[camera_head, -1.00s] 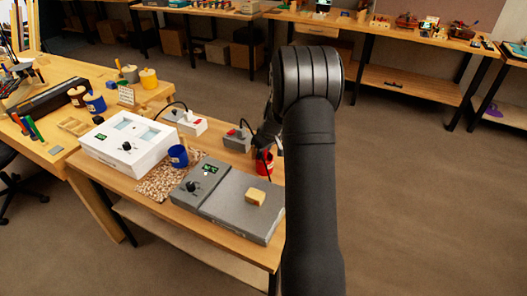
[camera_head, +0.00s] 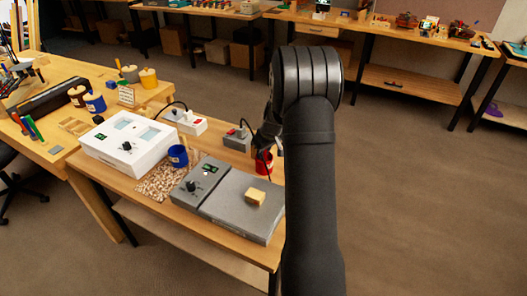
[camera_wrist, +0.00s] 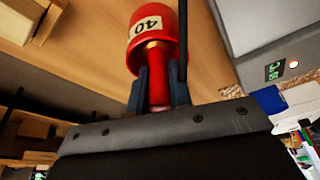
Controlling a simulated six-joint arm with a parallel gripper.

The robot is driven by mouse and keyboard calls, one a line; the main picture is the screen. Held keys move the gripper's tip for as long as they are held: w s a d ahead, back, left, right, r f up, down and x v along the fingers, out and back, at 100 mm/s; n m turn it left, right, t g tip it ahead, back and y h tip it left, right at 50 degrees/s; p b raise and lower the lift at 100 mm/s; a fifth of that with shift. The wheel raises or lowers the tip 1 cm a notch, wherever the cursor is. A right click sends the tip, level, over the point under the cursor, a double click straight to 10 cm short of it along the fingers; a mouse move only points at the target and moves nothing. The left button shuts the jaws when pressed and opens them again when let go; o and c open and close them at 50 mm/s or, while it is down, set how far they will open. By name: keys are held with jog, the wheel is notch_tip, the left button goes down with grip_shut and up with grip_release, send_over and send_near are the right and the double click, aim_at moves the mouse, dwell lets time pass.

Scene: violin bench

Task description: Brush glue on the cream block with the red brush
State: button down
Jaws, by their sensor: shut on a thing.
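The cream block (camera_head: 255,197) lies on the flat top of the grey device (camera_head: 240,215) in the head view. The red pot (camera_head: 264,167) stands behind that device, partly hidden by my arm. In the wrist view the red pot (camera_wrist: 152,32) bears a label reading 40. My gripper (camera_wrist: 160,88) is shut on the red handle of the brush (camera_wrist: 158,92), right at the pot. A brass-coloured collar shows at the pot's end of the handle. The bristles are hidden, and I cannot tell how deep they sit in the pot.
A white device (camera_head: 125,147) and a blue pot (camera_head: 178,156) stand left of the grey device. A bed of brown granules (camera_head: 158,184) lies between them. A small grey box (camera_head: 238,140) with a cable stands behind. Wooden benches line the back.

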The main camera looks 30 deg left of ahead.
jog(key=shift+f, duration=0.1)
jog(key=shift+r, duration=3.6)
